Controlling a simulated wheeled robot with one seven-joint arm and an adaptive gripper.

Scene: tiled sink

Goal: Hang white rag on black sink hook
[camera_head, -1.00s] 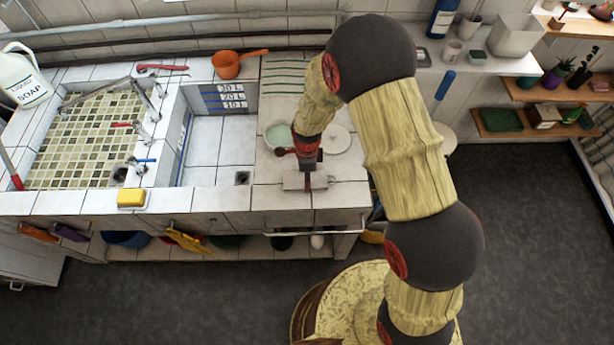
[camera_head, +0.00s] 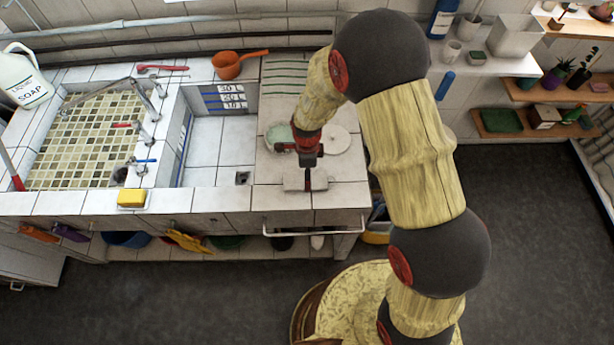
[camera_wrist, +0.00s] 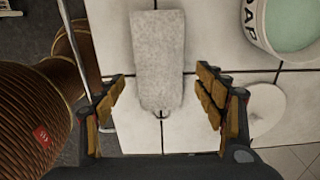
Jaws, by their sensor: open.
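The white rag (camera_wrist: 158,60) is a pale grey-white folded strip lying on the counter tiles in the wrist view, with a small loop at its near end. In the head view the rag (camera_head: 292,182) lies near the counter's front edge, partly covered by my gripper (camera_head: 308,178). In the wrist view my gripper (camera_wrist: 160,75) is open, with one finger on each side of the rag and clear space between. I cannot tell its height above the counter. Colored rags hang along the sink's front, including a yellow one (camera_head: 187,241). I cannot clearly make out a free black hook.
A round green-filled container (camera_wrist: 289,25) and a white disc (camera_wrist: 265,108) lie right of the rag in the wrist view. A metal rail (camera_head: 313,230) runs along the counter front. A yellow sponge (camera_head: 131,197) and orange pot (camera_head: 228,66) are on the sink's tiles.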

